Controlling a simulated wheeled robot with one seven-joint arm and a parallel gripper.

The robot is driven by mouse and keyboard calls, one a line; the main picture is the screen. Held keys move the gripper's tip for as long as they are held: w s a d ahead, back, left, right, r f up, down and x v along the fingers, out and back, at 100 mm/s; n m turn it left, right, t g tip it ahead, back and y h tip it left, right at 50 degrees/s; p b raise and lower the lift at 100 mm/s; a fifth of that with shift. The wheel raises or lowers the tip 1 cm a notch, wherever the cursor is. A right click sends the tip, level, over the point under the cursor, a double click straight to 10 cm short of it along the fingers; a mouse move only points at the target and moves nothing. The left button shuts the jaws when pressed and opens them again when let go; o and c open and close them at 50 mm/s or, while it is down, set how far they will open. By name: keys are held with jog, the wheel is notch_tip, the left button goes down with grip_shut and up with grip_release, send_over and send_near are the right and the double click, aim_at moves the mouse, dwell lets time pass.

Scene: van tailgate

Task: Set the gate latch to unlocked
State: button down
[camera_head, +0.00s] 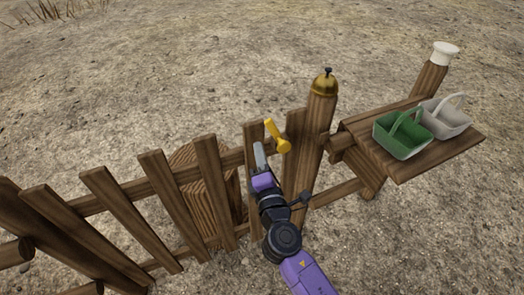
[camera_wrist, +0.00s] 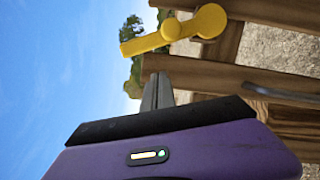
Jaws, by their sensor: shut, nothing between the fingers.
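The yellow gate latch (camera_head: 277,136) is on the wooden gate's upper part, beside the post with the bell. In the head view its handle slants from upper left to a round end at lower right. The latch also shows in the wrist view (camera_wrist: 175,30), with a long bar and a round end. My gripper (camera_head: 259,146) is shut and empty, just left of the latch and apart from it. In the wrist view the closed fingers (camera_wrist: 158,78) point towards the latch. I cannot tell which setting the latch is in.
A wooden fence (camera_head: 118,190) runs to the left. A brass bell (camera_head: 324,84) tops the gate post. A wooden shelf (camera_head: 455,146) at right holds a green basket (camera_head: 400,136) and a white basket (camera_head: 446,118). A white cap (camera_head: 445,52) sits on a post. Bare ground lies behind.

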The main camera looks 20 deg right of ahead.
jog(key=b+v, duration=0.1)
jog(key=v, duration=0.7)
jog(key=shift+s, duration=0.4)
